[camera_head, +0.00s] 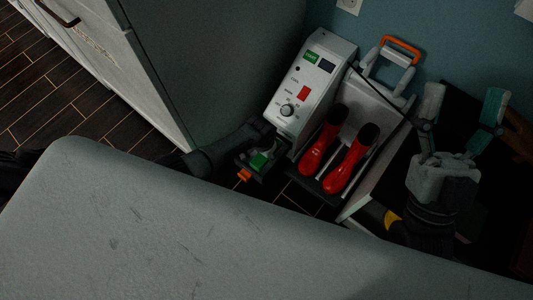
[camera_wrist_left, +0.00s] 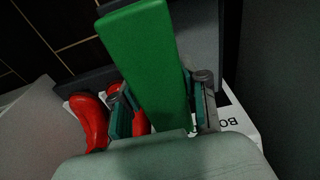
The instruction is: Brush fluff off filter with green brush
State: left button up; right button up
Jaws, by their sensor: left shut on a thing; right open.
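The green brush (camera_wrist_left: 150,60) fills the middle of the left wrist view as a long flat green block between my two fingers. My left gripper (camera_head: 262,156) is shut on it, low in front of the white machine in the head view. Only a small green part of the brush shows there, with a small orange piece (camera_head: 244,174) beside it that I cannot identify. My right gripper (camera_head: 461,102) is open and empty at the right, fingers pointing up and spread apart. I cannot make out the filter or any fluff.
A white control unit (camera_head: 313,85) with a knob stands by the wall. Two red boots (camera_head: 348,168) rest on a rack beside it. An orange-handled item (camera_head: 401,48) stands behind. A grey cabinet (camera_head: 215,60) is at the left, with dark tiled floor (camera_head: 50,85) in front.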

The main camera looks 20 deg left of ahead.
pick_arm(q)
jog(key=shift+r, duration=0.35)
jog(key=shift+w+r+p, duration=0.1)
jog(key=shift+r+p, duration=0.5)
jog(key=shift+p, duration=0.25)
jog(key=shift+r+p, duration=0.75)
jog(key=shift+r, duration=0.1)
pick_arm(e)
jog(key=w+f+g+h, duration=0.1)
jog(key=w+f+g, duration=0.1)
jog(key=f+g, duration=0.2)
jog(key=w+f+g+h, duration=0.2)
jog(key=f+g, duration=0.3)
jog(key=f, duration=0.3)
jog(key=shift+w+d+f+h, duration=0.2)
jog(key=shift+w+d+h, duration=0.1)
jog(key=shift+w, duration=0.45)
pick_arm(q)
jog(key=shift+w, duration=0.1)
pick_arm(e)
jog(key=shift+w+f, duration=0.1)
